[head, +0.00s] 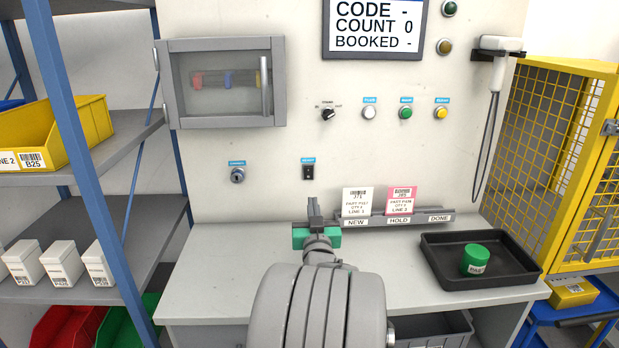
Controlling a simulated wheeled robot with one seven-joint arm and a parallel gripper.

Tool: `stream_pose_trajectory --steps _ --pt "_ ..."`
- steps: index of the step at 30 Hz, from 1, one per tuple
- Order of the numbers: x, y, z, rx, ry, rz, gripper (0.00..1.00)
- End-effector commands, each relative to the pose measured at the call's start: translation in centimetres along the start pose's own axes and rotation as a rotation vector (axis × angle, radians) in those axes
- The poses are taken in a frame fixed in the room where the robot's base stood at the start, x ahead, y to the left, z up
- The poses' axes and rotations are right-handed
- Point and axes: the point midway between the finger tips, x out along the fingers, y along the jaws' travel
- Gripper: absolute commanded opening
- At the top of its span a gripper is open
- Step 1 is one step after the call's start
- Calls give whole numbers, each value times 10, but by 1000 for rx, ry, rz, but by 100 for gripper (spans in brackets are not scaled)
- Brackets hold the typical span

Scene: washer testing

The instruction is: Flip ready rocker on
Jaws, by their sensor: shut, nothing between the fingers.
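The rocker switch (308,172) is a small black switch under a blue label on the upright white panel, left of centre. The label is too small to read, and I cannot tell which way the rocker is tipped. My gripper (314,203) is just below the rocker in the head view, with its grey fingers together and empty. I cannot tell whether the fingertips touch the panel. My arm hides part of the bench top.
A key switch (237,175) is left of the rocker. A rotary knob (328,114) and white, green and yellow buttons sit above. A card rack (397,221), a black tray (481,278) with a green cylinder (475,260), and a glazed box (222,83) are nearby.

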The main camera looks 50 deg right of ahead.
Motion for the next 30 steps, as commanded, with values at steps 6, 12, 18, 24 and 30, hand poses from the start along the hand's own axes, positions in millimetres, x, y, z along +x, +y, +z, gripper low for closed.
stream_pose_trajectory --steps 6,12,18,24,30 --pt "30 -2 -1 1 -2 -3 0" --pt "74 -2 -1 0 -2 -3 0" --pt "115 -2 -1 1 -3 -3 0" --pt "136 -1 0 0 -2 -1 0" --pt "139 -1 0 1 -1 -1 0"
